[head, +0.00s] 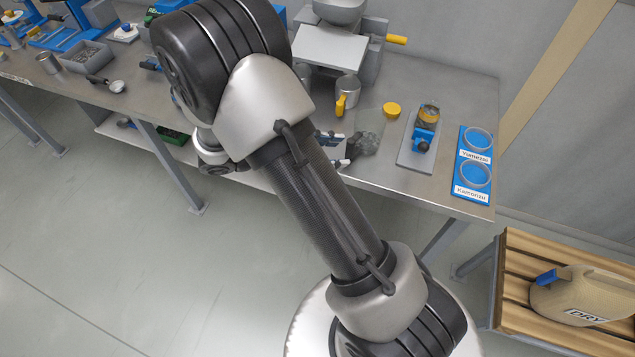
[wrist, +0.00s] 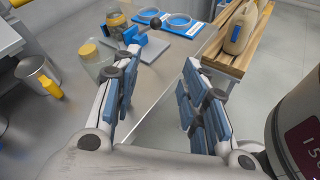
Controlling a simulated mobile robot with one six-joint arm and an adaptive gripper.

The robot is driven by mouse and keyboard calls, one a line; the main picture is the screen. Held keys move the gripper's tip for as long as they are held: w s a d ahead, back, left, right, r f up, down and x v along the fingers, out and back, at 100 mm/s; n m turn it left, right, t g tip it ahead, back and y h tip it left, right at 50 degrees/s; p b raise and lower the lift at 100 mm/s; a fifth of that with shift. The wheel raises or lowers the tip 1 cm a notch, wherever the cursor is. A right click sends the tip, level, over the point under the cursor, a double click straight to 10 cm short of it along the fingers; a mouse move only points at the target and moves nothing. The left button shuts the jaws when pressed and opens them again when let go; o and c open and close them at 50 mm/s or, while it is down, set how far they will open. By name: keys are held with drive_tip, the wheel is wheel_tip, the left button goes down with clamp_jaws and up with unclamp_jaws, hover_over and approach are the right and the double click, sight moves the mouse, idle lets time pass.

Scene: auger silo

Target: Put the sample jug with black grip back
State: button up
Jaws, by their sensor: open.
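A plain metal cup (head: 48,63) stands at the far left of the bench, with no grip visible. My gripper (head: 338,149) is near the bench's front edge, partly behind my arm. In the wrist view my gripper (wrist: 160,66) has its fingers spread, with nothing between them.
A clear jar (head: 371,118) with a yellow lid stands near my gripper. A beige DRY canister (head: 582,297) stands on a slatted wooden bench (head: 520,262).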

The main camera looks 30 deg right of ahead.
drive_tip(key=s+a+r+m+t+y, duration=0.7)
drive_tip(key=s+a+r+m+y, duration=0.5)
drive_tip(key=s+r, duration=0.4)
drive_tip(key=shift+a+r+t+y, duration=0.15)
drive_tip(key=shift+t+y, duration=0.25)
drive_tip(key=shift+y, duration=0.4)
drive_tip(key=shift+c, duration=0.8)
